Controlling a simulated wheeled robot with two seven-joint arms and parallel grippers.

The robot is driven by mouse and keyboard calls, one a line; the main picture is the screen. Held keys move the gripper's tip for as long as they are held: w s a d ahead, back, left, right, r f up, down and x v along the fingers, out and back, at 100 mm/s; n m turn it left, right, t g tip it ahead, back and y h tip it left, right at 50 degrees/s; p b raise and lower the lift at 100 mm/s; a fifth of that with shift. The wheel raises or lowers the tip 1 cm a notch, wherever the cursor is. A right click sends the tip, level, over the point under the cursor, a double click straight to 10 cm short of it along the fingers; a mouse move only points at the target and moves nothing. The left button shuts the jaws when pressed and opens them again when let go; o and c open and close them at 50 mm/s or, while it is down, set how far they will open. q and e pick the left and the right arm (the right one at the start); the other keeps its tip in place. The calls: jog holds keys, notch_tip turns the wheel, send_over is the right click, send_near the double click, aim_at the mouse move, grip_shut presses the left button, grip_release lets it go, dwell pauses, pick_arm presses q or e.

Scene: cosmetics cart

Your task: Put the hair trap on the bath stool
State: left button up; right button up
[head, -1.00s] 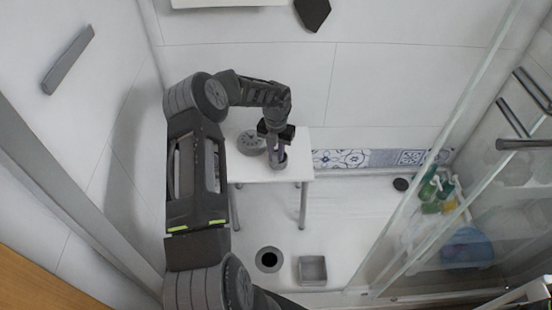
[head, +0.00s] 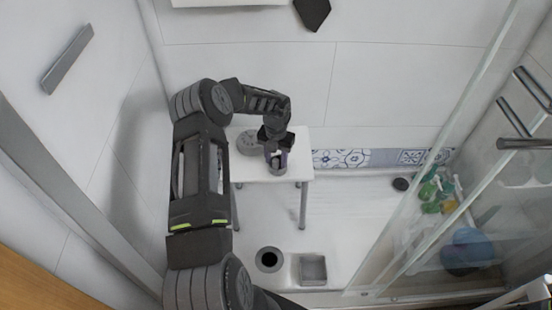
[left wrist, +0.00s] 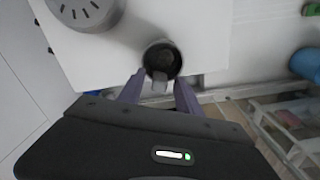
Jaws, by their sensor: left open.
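The bath stool (head: 244,172) is the white, thin-legged stool against the back wall. A small grey cup-shaped part (head: 279,169), which I take to be the hair trap, is at the stool's front right. My left gripper (head: 276,156) is open, directly at this cup. In the left wrist view the cup (left wrist: 162,50) shows its dark inside and lies just beyond the two spread fingers (left wrist: 159,85). Whether they touch it is unclear. A round slotted grey cover (head: 248,143) lies on the stool, left of the gripper. My right gripper is out of view.
An open round floor drain (head: 268,260) lies in front of the stool, with a square grey tray (head: 312,269) beside it. A glass door (head: 440,180) and a shelf of bottles (head: 440,188) stand to the right. The floor right of the stool is mostly clear.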

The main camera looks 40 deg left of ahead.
pick_arm(q)
notch_tip(320, 180, up, 12)
jog(key=shift+r+p, duration=0.15)
jog(key=shift+p, duration=0.2)
dwell(1.0)
